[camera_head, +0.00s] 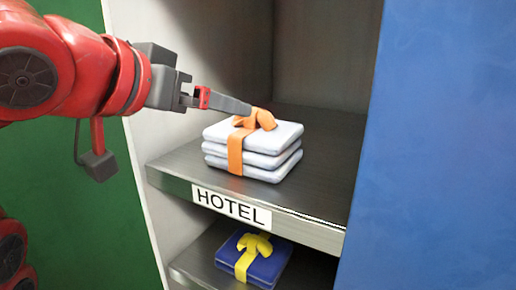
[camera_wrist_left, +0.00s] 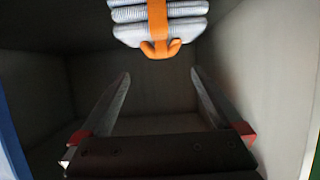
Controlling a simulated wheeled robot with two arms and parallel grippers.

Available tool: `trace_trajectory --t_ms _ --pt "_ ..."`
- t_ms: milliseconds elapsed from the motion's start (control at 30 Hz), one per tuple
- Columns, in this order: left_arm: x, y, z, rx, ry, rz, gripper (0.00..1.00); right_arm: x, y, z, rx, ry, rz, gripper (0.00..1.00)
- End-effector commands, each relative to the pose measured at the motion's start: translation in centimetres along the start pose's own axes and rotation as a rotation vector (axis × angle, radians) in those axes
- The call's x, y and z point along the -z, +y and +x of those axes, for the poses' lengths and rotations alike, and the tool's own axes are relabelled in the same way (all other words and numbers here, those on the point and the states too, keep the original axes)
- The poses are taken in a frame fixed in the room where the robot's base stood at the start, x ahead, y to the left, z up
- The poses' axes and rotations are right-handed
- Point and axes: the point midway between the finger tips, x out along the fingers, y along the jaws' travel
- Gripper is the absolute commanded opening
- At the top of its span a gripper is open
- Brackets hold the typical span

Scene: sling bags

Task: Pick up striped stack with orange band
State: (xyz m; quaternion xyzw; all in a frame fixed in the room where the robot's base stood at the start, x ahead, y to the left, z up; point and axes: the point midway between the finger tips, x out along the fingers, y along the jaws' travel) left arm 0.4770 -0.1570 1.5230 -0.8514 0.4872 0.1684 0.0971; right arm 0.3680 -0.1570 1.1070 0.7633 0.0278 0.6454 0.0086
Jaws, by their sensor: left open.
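The striped stack with orange band (camera_head: 254,152) is a pile of folded white-grey cloths on the upper HOTEL shelf, tied with an orange band and bow. In the left wrist view the stack (camera_wrist_left: 185,14) is at the top edge, partly cut off, with fine stripes and its bow pointing down in the picture. My left gripper (camera_head: 240,106) reaches in from the left, its tip at the bow in the head view; whether it touches cannot be told. In the left wrist view its fingers (camera_wrist_left: 160,74) are apart, with nothing between them. My right gripper is not in view.
The upper shelf (camera_head: 325,150) is bare around the stack. A blue folded stack with a yellow band (camera_head: 252,262) lies on the lower shelf. A white side wall (camera_head: 150,165) stands left, with a green panel (camera_head: 85,215) beyond. A blue panel (camera_head: 440,150) borders the right.

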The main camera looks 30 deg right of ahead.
Motion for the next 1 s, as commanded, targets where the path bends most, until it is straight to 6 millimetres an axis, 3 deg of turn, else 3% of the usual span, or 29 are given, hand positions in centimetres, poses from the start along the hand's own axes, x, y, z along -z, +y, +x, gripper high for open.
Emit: trace_trajectory --t_ms 33,400,1000 --pt "-0.7 0.3 1.4 -0.007 -0.004 -0.002 1.00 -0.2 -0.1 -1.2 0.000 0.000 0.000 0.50" --pt "-0.4 0.2 6.6 -0.004 -0.003 -0.003 1.00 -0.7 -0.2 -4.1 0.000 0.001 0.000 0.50" --pt "-0.1 0.1 9.9 -0.004 -0.002 -0.003 1.00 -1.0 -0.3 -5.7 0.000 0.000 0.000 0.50"
